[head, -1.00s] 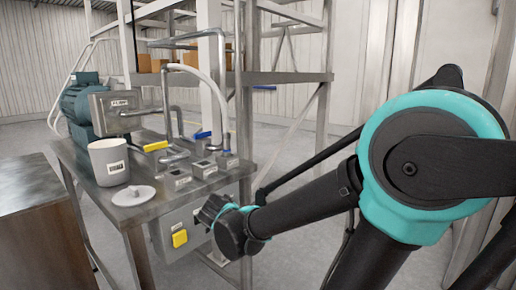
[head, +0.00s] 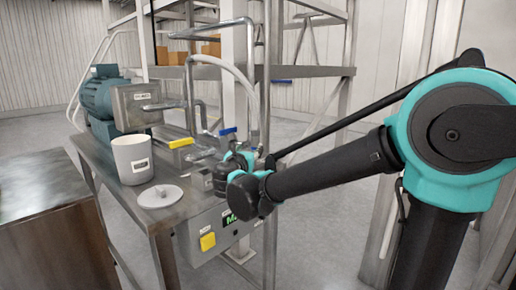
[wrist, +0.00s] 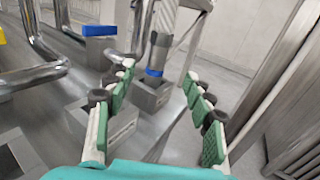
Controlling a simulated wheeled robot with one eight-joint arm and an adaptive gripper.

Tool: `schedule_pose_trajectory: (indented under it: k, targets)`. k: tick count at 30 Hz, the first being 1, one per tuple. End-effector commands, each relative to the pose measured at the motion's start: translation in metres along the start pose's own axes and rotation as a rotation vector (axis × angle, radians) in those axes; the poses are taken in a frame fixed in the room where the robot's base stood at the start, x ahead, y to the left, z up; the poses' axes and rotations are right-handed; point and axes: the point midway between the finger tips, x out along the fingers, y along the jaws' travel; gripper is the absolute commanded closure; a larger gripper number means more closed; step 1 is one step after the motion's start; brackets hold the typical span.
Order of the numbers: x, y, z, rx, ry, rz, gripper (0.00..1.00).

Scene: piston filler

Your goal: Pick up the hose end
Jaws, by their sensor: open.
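A pale hose (head: 243,84) arcs over the bench in the head view and drops on the right side toward my gripper. In the wrist view its lower end (wrist: 157,55), with a blue band, stands in a square metal block (wrist: 150,93). My gripper (wrist: 159,74) is open, with one green-padded finger on each side of the picture. The hose end shows between and beyond the fingertips; I see no contact. In the head view my wrist and gripper (head: 238,165) cover the blocks at the bench's right end.
Bent metal pipes (wrist: 35,55) and another block with a blue top (wrist: 98,40) stand to the left in the wrist view. A white pot (head: 132,160) and lid (head: 160,196) are on the bench's left. A metal frame (head: 350,70) rises behind.

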Motion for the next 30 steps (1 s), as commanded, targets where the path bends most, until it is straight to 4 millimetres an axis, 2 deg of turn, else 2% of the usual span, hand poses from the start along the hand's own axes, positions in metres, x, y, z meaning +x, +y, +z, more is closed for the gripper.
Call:
schedule_pose_trajectory:
  k: [3,9,19,27,30]
  targets:
    - [0.025,-0.002,0.000,0.001,0.001,-0.004,0.47]
    - [0.058,-0.001,0.000,0.002,0.001,-0.003,0.47]
    - [0.077,-0.001,0.001,0.002,0.001,-0.002,0.47]
    - [0.114,0.000,0.006,0.002,0.001,-0.003,0.47]
    - [0.122,0.000,0.006,0.002,0.001,-0.002,0.47]
